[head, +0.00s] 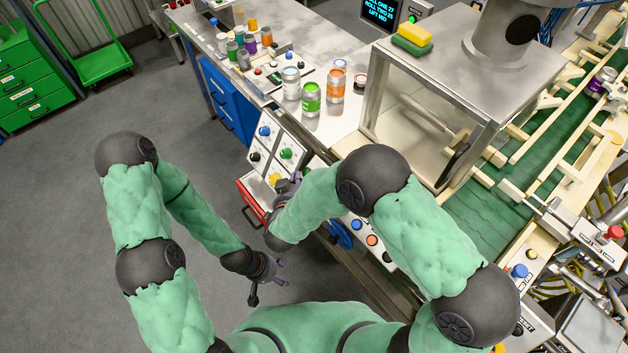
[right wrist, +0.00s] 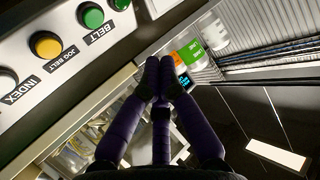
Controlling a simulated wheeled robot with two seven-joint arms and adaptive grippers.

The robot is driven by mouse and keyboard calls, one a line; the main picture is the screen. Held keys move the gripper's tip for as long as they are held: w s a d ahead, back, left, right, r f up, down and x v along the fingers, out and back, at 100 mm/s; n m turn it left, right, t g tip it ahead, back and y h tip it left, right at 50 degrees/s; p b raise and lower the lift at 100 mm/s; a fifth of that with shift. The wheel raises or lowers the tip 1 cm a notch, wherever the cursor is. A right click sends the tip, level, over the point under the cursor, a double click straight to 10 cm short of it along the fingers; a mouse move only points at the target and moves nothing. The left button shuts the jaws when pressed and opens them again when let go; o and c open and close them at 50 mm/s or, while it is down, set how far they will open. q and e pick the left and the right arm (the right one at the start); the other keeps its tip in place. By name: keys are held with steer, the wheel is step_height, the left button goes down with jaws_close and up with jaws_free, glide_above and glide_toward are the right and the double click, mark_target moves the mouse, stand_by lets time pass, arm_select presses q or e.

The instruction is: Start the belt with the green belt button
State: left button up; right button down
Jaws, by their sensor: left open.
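The green belt button (head: 287,153) sits on a white button panel (head: 266,146) beside the machine. In the right wrist view the green button (right wrist: 91,15) shows at the upper left, above the label BELT. My right gripper (head: 290,184) is in front of the panel, below the green button in the head view. Its purple fingertips (right wrist: 160,78) are together with nothing between them, to the right of the button and apart from it in the wrist view. My left gripper (head: 273,275) is open and empty, low over the floor.
A yellow jog belt button (right wrist: 46,44) sits beside the green one. Cans, such as an orange one (head: 336,84), stand on the bench above the panel. A framed machine (head: 440,75) and the green conveyor belt (head: 500,205) are at the right. Grey floor (head: 60,230) is clear at the left.

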steer(key=w+d+f+b, duration=0.3)
steer(key=d+f+b, duration=0.1)
steer(key=f+b, duration=0.2)
steer(key=shift+d+f, duration=0.15)
steer(key=shift+f, duration=0.35)
stand_by(1.3)
steer(key=shift+w+d+f+b, duration=0.2)
steer(key=shift+f+b, duration=0.1)
steer(key=shift+b, duration=0.1)
steer(key=shift+w+d+f+b, duration=0.1)
steer(key=shift+d+f+b, duration=0.1)
steer(key=shift+f+b, duration=0.15)
stand_by(0.7)
steer(key=shift+r, duration=0.1)
steer(key=shift+s+a+r+p, duration=0.3)
steer(key=shift+a+r+p, duration=0.1)
steer(key=shift+r+p, duration=0.25)
stand_by(0.3)
